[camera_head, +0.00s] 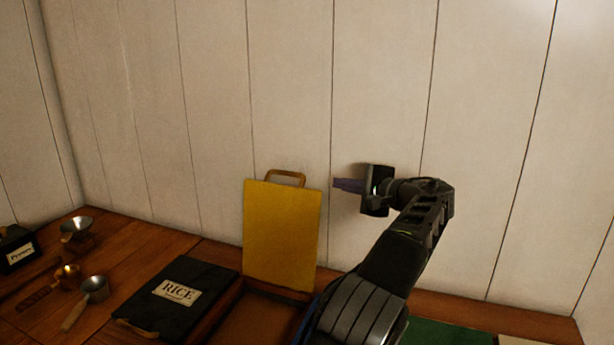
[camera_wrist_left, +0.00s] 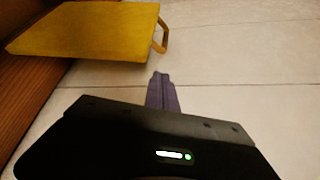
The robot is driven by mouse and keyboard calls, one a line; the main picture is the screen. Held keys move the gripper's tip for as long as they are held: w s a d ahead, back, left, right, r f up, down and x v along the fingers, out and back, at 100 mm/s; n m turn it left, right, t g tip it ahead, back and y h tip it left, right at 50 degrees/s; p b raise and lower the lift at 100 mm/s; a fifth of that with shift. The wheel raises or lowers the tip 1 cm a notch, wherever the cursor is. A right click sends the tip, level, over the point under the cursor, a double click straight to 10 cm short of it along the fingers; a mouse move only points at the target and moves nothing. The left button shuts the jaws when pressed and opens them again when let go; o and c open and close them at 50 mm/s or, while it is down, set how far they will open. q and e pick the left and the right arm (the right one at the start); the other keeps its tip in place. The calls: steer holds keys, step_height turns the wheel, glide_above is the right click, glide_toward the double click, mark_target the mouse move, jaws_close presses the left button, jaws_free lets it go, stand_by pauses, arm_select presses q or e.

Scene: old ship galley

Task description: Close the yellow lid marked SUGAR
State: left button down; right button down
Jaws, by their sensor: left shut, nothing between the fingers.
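The yellow lid (camera_head: 281,234) stands upright, open, at the back of a wooden box compartment (camera_head: 254,318), near the panelled wall. Its brown handle (camera_head: 286,177) is on the top edge. No SUGAR marking shows on the face in view. In the left wrist view the lid (camera_wrist_left: 88,30) is at upper left, with its handle (camera_wrist_left: 161,36) towards the fingers. My left gripper (camera_head: 337,184) is shut and empty, just right of the lid's upper edge and apart from it. Its closed fingers also show in the left wrist view (camera_wrist_left: 160,78). My right gripper is out of view.
A shut black lid marked RICE (camera_head: 182,293) lies left of the open compartment. Metal scoops (camera_head: 94,290) and a black labelled box (camera_head: 18,249) are at far left. A green surface (camera_head: 445,333) is at lower right. The wall (camera_head: 390,90) stands close behind the lid.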

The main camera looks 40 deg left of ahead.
arm_select(q)
steer(key=p+x, duration=0.3)
steer(key=x, duration=0.6)
steer(key=shift+r, duration=0.1)
steer(key=shift+a+f+p, duration=0.2)
steer(key=shift+a+p, duration=0.1)
steer(key=shift+a, duration=0.2)
